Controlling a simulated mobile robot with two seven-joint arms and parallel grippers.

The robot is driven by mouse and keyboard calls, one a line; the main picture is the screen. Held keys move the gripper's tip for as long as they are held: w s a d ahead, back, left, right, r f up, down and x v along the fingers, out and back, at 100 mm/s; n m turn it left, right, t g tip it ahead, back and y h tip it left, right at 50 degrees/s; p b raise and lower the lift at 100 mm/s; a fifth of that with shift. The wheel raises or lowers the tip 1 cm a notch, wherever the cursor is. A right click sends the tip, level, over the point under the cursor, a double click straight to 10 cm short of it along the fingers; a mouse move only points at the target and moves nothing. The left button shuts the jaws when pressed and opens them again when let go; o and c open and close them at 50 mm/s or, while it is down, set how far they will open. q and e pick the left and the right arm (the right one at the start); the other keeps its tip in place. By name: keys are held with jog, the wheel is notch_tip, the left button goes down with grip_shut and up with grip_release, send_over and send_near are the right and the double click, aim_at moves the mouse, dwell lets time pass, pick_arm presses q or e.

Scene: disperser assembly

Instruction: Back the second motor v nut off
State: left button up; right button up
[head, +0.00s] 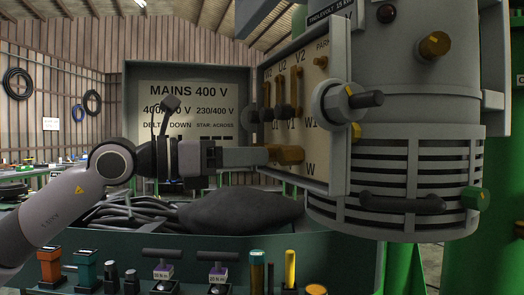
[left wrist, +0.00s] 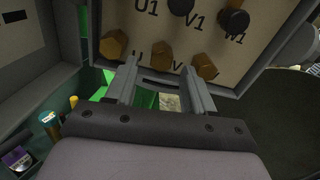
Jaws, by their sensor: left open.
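The terminal board (head: 320,147) is on the side of the grey motor (head: 405,75). In the left wrist view its lower row has three brass nuts: the U nut (left wrist: 113,43), the V nut (left wrist: 162,54) and the W nut (left wrist: 204,65). My left gripper (left wrist: 160,76) is open, and the V nut lies just beyond and between its fingertips. I cannot tell if they touch it. In the head view the left gripper (head: 266,156) reaches in from the left to the brass nuts (head: 288,154), which overlap there. My right gripper is not in view.
Dark studs (head: 281,95) and links stand above the brass nuts. A grey fitting (head: 340,101) sticks out at the board's near edge. A panel marked MAINS 400 V (head: 195,95) stands behind my left arm. Cables (head: 135,212) and a dark heap (head: 240,208) lie below, with tools along the front.

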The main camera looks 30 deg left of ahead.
aim_at(273, 153)
pick_arm(q)
jog(key=x, duration=0.3)
grip_shut()
